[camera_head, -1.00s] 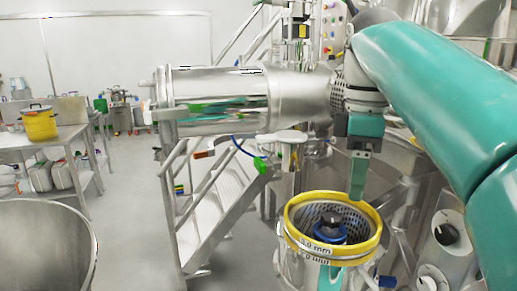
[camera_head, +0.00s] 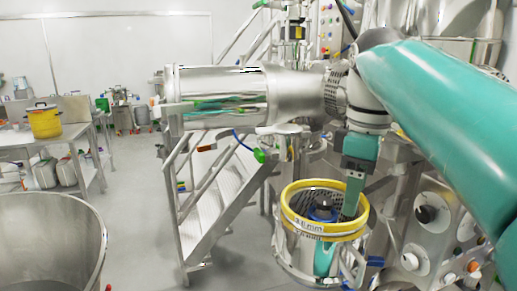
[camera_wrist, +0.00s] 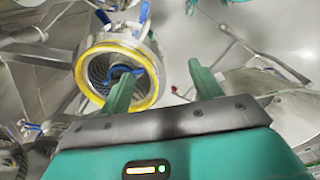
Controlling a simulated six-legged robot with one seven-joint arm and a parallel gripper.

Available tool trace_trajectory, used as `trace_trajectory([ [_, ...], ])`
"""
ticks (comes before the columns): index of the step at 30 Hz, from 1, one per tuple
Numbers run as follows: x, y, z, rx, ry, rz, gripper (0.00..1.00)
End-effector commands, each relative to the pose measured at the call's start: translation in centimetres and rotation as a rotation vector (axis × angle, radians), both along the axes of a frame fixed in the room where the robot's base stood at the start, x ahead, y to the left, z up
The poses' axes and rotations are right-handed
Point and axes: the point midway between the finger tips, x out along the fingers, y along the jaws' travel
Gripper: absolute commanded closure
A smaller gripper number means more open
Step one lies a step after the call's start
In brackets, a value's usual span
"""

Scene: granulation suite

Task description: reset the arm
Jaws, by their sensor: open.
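My gripper (camera_head: 352,195) is at the end of my teal arm, pointing down at the right rear of the yellow-rimmed sieve basket. In the wrist view my gripper (camera_wrist: 162,76) has its two green fingers spread apart with nothing between them. The yellow-rimmed basket (camera_head: 290,215) has a perforated inside and a blue and dark part in its middle. In the wrist view the basket's yellow rim (camera_wrist: 150,100) lies behind the left finger. I cannot tell whether that finger touches the rim.
A large steel cylinder (camera_head: 215,95) lies horizontally left of my wrist. Steel stairs (camera_head: 215,205) stand below it. A steel vessel (camera_head: 45,235) is at the lower left. A yellow pot (camera_head: 45,122) stands on a bench at the left. Open floor (camera_head: 135,180) lies between bench and stairs.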

Motion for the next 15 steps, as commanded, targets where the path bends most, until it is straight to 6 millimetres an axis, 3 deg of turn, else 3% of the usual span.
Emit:
trace_trajectory([
  [8,-2.6,0.0,-4.6,0.036,-0.102,-0.254,0.36],
  [15,-6.5,0.3,-12.4,0.124,-0.241,-0.610,0.36],
])
